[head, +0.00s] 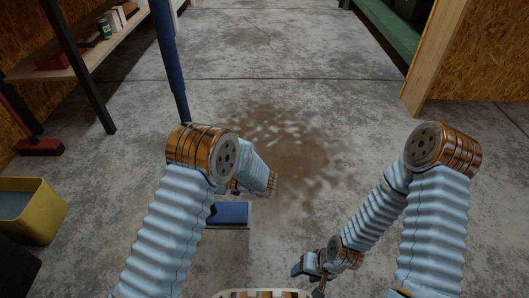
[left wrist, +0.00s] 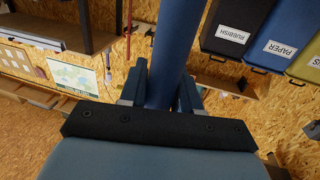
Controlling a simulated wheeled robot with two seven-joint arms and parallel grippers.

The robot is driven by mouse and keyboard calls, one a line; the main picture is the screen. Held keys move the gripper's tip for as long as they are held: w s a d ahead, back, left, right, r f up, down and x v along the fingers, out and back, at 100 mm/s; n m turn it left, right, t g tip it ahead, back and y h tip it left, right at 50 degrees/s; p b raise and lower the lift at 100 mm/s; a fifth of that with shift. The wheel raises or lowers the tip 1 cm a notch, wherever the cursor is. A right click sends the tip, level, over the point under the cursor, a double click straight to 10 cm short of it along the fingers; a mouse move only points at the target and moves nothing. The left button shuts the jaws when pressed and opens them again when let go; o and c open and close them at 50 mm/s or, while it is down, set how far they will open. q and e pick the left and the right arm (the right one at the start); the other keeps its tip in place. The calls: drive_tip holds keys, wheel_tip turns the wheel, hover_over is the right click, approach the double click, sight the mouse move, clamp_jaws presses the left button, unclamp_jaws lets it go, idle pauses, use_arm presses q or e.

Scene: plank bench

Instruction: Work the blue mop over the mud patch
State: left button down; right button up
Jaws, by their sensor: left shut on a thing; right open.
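The blue mop's pole (head: 168,60) slants down from the top of the head view and passes behind my left arm. Its flat blue head (head: 230,213) shows below that arm, just on the near side of the mud patch; I cannot tell whether it touches the floor. The mud patch (head: 297,150) is a brown stain with paler blotches on the concrete. My left gripper (left wrist: 162,92) is shut around the pole (left wrist: 173,50) in the left wrist view; my arm largely hides it in the head view. My right gripper (head: 309,274) is open and empty, low and right of the patch.
A green bench (head: 388,25) and a wooden post (head: 433,60) bound the right. The floor beyond the patch is clear.

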use_arm(q)
wheel_tip(320, 180, down, 7)
drive_tip(key=b, duration=0.4)
use_arm(e)
wheel_tip(320, 180, down, 4)
drive_tip(key=shift+w+f, duration=0.1)
drive_tip(key=shift+f, duration=0.15)
use_arm(q)
drive_tip(key=shift+d, duration=0.1)
use_arm(e)
drive_tip(key=shift+d, duration=0.15)
